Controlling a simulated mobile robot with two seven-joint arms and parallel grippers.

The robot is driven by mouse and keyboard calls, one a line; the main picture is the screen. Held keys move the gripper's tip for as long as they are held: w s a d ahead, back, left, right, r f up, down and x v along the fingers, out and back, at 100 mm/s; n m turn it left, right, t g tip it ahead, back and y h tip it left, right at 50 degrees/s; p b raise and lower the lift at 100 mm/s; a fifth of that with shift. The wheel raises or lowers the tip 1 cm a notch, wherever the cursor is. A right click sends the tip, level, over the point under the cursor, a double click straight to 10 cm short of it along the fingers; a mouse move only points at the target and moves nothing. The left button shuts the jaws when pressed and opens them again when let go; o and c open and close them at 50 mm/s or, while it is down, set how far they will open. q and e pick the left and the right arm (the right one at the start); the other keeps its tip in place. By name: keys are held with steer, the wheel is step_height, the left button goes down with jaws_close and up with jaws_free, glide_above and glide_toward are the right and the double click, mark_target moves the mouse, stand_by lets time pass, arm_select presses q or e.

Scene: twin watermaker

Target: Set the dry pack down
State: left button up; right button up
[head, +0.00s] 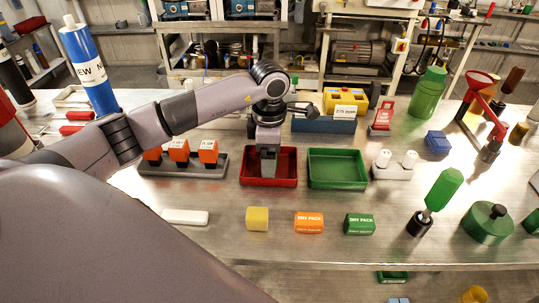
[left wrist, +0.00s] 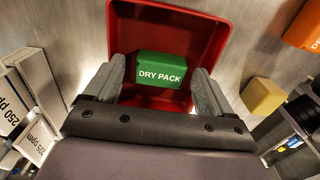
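A green dry pack (left wrist: 161,70) lies in the red tray (left wrist: 215,14) in the left wrist view, its white lettering facing the camera. My left gripper (left wrist: 160,75) is open around it, one finger on each side, with a gap showing at the left finger. In the head view my left gripper (head: 268,170) points down into the red tray (head: 284,181) and hides that pack. Another green dry pack (head: 359,224) and an orange dry pack (head: 308,222) stand on the bench in front. My right gripper is not in view.
An empty green tray (head: 337,183) stands right of the red one. A yellow block (head: 257,219) and a white bar (head: 185,217) lie in front. A rack with orange blocks (head: 180,150) is at the left, a blue box (head: 323,124) behind. The bench's front strip is clear.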

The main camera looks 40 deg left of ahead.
arm_select(q)
step_height(320, 180, up, 12)
steer(key=shift+r+b, duration=0.2)
steer(key=shift+b, duration=0.2)
stand_by(0.7)
